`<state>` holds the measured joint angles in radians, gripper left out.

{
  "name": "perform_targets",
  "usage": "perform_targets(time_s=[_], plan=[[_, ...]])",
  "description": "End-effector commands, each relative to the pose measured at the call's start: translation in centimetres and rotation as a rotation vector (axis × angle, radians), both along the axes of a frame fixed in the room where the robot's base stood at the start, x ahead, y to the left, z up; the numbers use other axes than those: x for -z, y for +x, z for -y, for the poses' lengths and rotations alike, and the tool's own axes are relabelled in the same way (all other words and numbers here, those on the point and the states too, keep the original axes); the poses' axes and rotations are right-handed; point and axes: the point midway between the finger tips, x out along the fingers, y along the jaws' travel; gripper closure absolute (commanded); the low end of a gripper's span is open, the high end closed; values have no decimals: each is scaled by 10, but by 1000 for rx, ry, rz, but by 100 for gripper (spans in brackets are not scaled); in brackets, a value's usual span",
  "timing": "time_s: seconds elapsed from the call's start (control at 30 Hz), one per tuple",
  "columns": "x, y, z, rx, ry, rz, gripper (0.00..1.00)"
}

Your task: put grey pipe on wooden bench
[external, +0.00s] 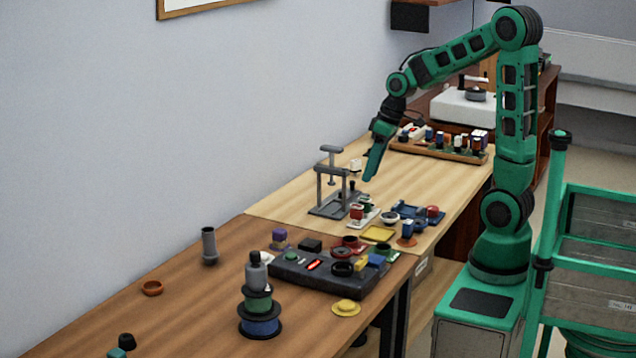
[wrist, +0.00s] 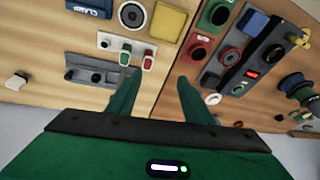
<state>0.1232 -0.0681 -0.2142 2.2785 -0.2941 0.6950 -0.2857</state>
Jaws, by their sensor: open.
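The grey pipe (external: 209,246) stands upright on the brown wooden table, near the wall, in the external view. I cannot make it out in the wrist view. A lighter wooden bench top (external: 285,200) adjoins the brown table (external: 165,312) behind it; I cannot tell which of the two is the named bench. My gripper (external: 369,178) is above the light bench, near a grey press stand, well to the right of and farther back than the pipe. In the wrist view my gripper (wrist: 157,92) has its two fingers apart with nothing held between them.
The grey press stand (external: 332,190) rises on the light bench. A dark control box (external: 325,278) with buttons and stacked spools (external: 259,304) stand on the brown table. A tray of small parts (external: 440,147) lies farther back. The brown table is clear around the pipe.

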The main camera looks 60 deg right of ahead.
Motion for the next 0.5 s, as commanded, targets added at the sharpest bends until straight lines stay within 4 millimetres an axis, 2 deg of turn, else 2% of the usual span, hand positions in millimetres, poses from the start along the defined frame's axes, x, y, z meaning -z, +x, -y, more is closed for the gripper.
perform_targets(time_s=[0.03,0.1,0.3,0.4,0.5], plan=[[-5,-27,11,71,-12,-28,54],[-6,-64,24,173,-24,-79,54],[-7,-168,48,464,-46,-210,54],[-4,-208,53,579,-49,-259,54],[-2,-235,54,658,-48,-294,54]])
